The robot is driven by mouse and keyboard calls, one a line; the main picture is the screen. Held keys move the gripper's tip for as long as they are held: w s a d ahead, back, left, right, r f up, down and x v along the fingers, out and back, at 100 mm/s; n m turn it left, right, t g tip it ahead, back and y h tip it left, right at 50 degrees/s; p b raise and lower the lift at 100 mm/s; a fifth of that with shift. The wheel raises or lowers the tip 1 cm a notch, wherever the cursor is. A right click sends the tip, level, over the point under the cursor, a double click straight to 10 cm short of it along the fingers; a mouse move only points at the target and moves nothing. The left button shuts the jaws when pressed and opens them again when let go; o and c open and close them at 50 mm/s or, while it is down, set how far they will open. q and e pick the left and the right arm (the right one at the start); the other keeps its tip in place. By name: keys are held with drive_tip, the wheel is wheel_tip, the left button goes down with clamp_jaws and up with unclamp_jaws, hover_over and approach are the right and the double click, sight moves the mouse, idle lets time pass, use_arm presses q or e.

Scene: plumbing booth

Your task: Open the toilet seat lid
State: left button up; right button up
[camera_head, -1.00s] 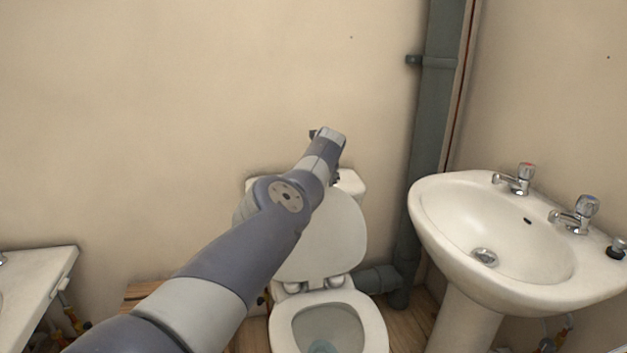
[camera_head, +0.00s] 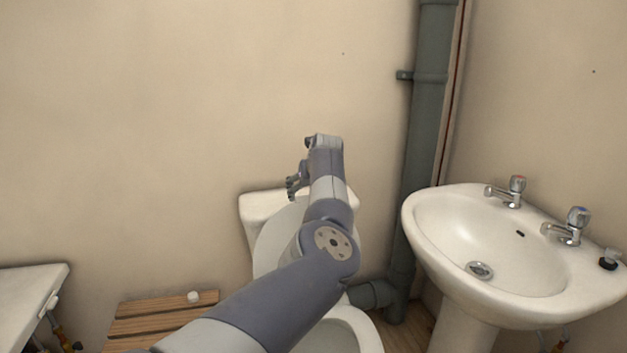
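The toilet seat lid (camera_head: 266,246) stands raised against the cistern (camera_head: 262,203), partly hidden behind my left arm. The toilet bowl (camera_head: 366,334) shows below it, open at the top, with its left side hidden by the arm. My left gripper (camera_head: 291,188) is in front of the cistern, near the top of the raised lid. It is small and partly turned away, and I cannot tell whether its fingers are apart or whether it touches the lid. My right gripper is not in view.
A white washbasin (camera_head: 416,232) with two taps stands at the right. A grey vertical pipe (camera_head: 424,130) runs up the wall behind it. A slatted wooden stool or shelf (camera_head: 150,318) is at the lower left, beside a white basin edge (camera_head: 30,290).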

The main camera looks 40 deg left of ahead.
use_arm(q)
drive_tip(key=v, duration=0.7)
drive_tip(key=shift+r, duration=0.15)
drive_tip(key=shift+s, duration=0.1)
